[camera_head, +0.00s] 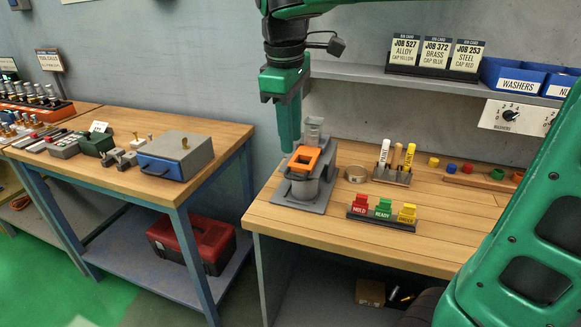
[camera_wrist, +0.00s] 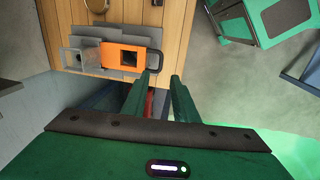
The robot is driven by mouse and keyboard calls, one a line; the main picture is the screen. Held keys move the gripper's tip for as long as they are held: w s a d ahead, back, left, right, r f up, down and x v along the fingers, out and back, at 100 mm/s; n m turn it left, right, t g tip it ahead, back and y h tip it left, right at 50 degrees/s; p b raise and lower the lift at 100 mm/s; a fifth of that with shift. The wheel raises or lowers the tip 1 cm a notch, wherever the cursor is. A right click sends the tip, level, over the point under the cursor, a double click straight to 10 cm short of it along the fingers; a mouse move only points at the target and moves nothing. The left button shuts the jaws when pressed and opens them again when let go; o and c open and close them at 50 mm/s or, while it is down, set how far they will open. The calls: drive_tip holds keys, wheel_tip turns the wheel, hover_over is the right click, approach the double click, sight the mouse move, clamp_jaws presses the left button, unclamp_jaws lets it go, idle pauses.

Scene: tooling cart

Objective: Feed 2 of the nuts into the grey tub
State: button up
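The grey tub (camera_head: 304,192) stands on a grey base on the right bench, under an orange block (camera_head: 304,158). In the wrist view the orange block (camera_wrist: 128,56) has a dark square opening, with a clear box (camera_wrist: 80,58) at its left. A blue bin (camera_head: 561,86) on the shelf has a label cut off after "NU"; no nuts can be made out in it. My gripper (camera_head: 290,148) points down just above and left of the orange block. In the wrist view its two fingers (camera_wrist: 165,77) are apart with nothing visible between them. The tub's inside is hidden.
A WASHERS bin (camera_head: 512,77) and a dial panel (camera_head: 517,116) are at the right. Coloured tags (camera_head: 383,209), a marker stand (camera_head: 391,174) and a tape roll (camera_head: 356,174) stand near the tub. The right bench's front edge is clear. A grey box (camera_head: 177,155) sits on the left bench.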

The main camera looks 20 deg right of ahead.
sight(293, 177)
drive_tip(key=f, duration=0.6)
drive_tip(key=w+d+f, duration=0.1)
drive_tip(key=f, duration=0.2)
drive_tip(key=shift+f, duration=0.25)
drive_tip(key=shift+c, duration=0.2)
clamp_jaws()
drive_tip(key=shift+w+d, duration=0.1)
idle(0.8)
